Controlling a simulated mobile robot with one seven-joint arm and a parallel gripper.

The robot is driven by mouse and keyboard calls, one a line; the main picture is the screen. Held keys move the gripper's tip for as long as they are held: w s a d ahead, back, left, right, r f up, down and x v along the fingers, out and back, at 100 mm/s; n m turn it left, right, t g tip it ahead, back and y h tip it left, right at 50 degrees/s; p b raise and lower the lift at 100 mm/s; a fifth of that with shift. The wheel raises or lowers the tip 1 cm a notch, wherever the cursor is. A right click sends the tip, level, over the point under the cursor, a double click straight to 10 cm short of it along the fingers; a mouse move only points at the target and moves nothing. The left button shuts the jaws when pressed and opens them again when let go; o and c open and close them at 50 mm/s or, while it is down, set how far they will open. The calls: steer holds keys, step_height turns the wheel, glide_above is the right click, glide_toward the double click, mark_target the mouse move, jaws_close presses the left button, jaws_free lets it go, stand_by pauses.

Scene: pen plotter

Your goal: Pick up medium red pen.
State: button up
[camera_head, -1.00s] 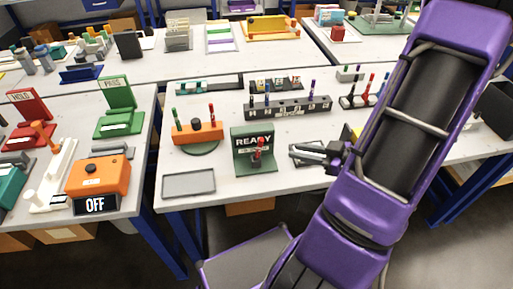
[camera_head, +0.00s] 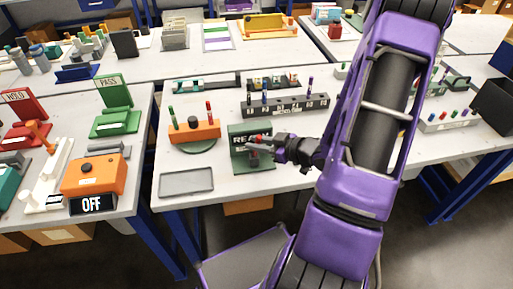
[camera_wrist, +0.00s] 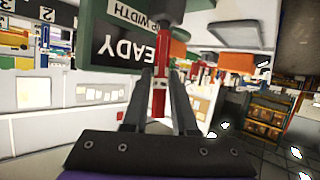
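The red pen (camera_wrist: 160,88) stands in a dark green stand with a READY sign (camera_head: 250,135). In the wrist view the picture is upside down, and the pen hangs from the stand's dark holder at the top, with a pale band around its middle. In the head view only a little of the red pen (camera_head: 257,139) shows beside my gripper (camera_head: 265,145). My gripper reaches in from the right, and its two fingers (camera_wrist: 161,85) lie on either side of the pen. Whether both fingers press on it is too fine to see.
An orange holder (camera_head: 194,132) with a green and a red pen stands to the left. A dark rack (camera_head: 287,106) with several pens is behind. A grey tray (camera_head: 186,182) lies at the front left. Table (camera_head: 225,187) is bare beside the tray.

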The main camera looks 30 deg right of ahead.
steer(key=shift+x, duration=1.45)
jaws_close()
steer(key=shift+r, duration=0.1)
step_height(320, 180, up, 9)
steer(key=p, duration=0.1)
steer(key=shift+w+a+f+m+g+h, duration=0.2)
steer(key=shift+f+g, duration=0.25)
steer(key=shift+f, duration=0.45)
steer(key=shift+w+d+f+g+h, duration=0.15)
steer(key=shift+w+f+g, duration=0.25)
steer(key=shift+f, duration=0.55)
steer(key=shift+w+a+f+m+g+h, duration=0.15)
steer(key=shift+f+g, duration=0.3)
steer(key=shift+f, duration=0.45)
